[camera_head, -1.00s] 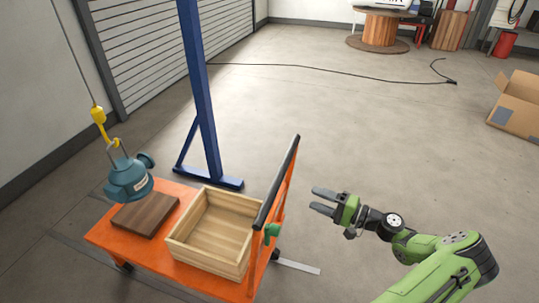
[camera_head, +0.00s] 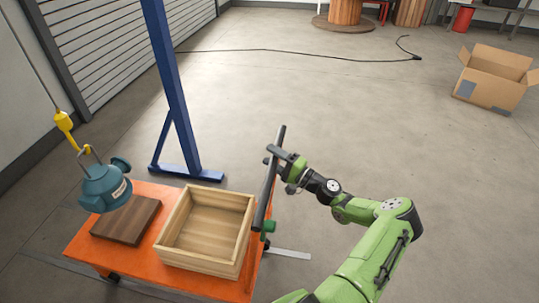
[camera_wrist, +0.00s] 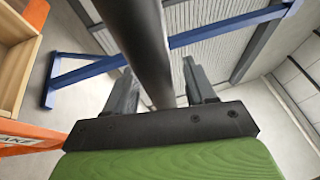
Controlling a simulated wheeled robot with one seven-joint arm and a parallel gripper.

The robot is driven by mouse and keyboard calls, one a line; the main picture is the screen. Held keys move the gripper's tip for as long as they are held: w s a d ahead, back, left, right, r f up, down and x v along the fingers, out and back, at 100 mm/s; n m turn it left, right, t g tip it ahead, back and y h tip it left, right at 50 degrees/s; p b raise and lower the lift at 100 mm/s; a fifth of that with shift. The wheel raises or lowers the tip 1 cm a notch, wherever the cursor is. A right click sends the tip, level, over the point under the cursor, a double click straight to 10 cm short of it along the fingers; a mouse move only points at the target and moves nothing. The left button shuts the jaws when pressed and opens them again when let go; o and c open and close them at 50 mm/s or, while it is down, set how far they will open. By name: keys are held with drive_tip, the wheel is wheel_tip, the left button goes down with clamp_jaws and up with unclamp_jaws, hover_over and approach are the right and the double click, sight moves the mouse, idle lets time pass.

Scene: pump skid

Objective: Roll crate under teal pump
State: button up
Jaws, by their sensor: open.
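The open wooden crate (camera_head: 245,225) sits on the right part of an orange cart (camera_head: 145,262), next to the cart's upright handle frame. The teal pump (camera_head: 104,189) hangs from a yellow hook (camera_head: 63,122) at the left, over a dark wooden board (camera_head: 125,222) on the cart. My gripper (camera_head: 270,155) is at the far end of the cart's dark handle bar (camera_head: 265,195). In the wrist view the bar (camera_wrist: 140,40) passes between my two open fingers. Whether they touch it I cannot tell.
A blue gantry post (camera_head: 168,90) with its foot on the floor stands behind the cart. A black cable (camera_head: 300,51) crosses the floor farther back. A cardboard box (camera_head: 490,85) is at the far right. The floor between is clear.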

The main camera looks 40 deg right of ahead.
drive_tip(key=shift+w+a+r, duration=0.1)
drive_tip(key=shift+w+a, duration=0.05)
drive_tip(key=shift+w, duration=0.5)
clamp_jaws()
drive_tip(key=shift+a, duration=0.1)
